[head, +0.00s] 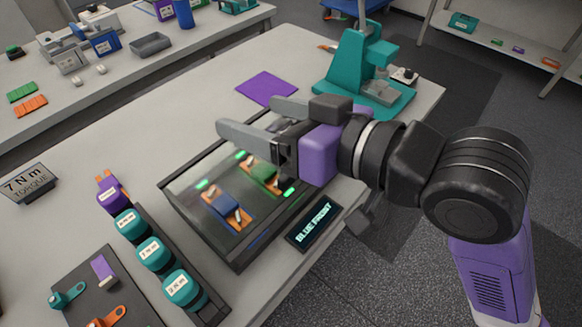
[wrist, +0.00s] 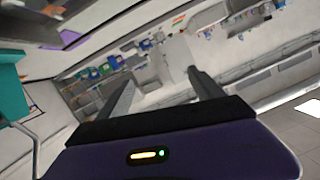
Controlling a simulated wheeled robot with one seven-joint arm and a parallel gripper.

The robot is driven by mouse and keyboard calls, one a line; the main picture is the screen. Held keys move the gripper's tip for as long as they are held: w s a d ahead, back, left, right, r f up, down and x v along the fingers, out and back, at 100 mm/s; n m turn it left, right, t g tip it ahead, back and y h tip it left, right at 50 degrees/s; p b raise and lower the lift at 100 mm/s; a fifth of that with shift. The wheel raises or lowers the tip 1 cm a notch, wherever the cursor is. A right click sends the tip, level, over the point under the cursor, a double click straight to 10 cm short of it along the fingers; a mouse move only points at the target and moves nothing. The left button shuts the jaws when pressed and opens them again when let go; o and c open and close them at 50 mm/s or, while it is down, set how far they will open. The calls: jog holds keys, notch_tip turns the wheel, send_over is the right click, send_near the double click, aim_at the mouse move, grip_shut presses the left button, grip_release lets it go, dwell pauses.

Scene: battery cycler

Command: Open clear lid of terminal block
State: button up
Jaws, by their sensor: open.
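A black-framed case (head: 178,205) sits on the table with what looks like a clear cover over it. Inside are a blue terminal block (head: 220,207) and a green terminal block (head: 262,172), each with orange parts. Small green lights glow beside them. Any separate clear lid on each block is too small to make out. My gripper (head: 250,116) is open and empty, above the far side of the case, its fingers pointing left. Its fingers also show in the wrist view (wrist: 161,80), with nothing between them. The gripper hides the case's far right corner.
A display reading "BLUE FIRST" (head: 314,222) stands at the case's front right. Teal torque tools (head: 153,254) stand in a rack to the left, beside a "7 N m" sign (head: 30,183). A purple mat (head: 267,89) and teal press (head: 362,65) lie behind.

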jog(key=d+f+n+g+h, duration=0.2)
jog(key=d+f+g+h, duration=0.1)
jog(key=d+f+h, duration=0.45)
jog(key=shift+y, duration=0.85)
jog(key=shift+s+d+f+x, duration=0.1)
jog(key=shift+s+f+x, duration=0.05)
jog(key=shift+x, duration=1.2)
jog(key=shift+s+d+f+x, duration=0.1)
jog(key=shift+s+f+x, duration=0.05)
jog(key=shift+x, duration=1.25)
jog(key=shift+s+d+f+x, duration=0.1)
jog(key=shift+s+f+x, duration=0.1)
jog(key=shift+x, duration=1.15)
grip_shut()
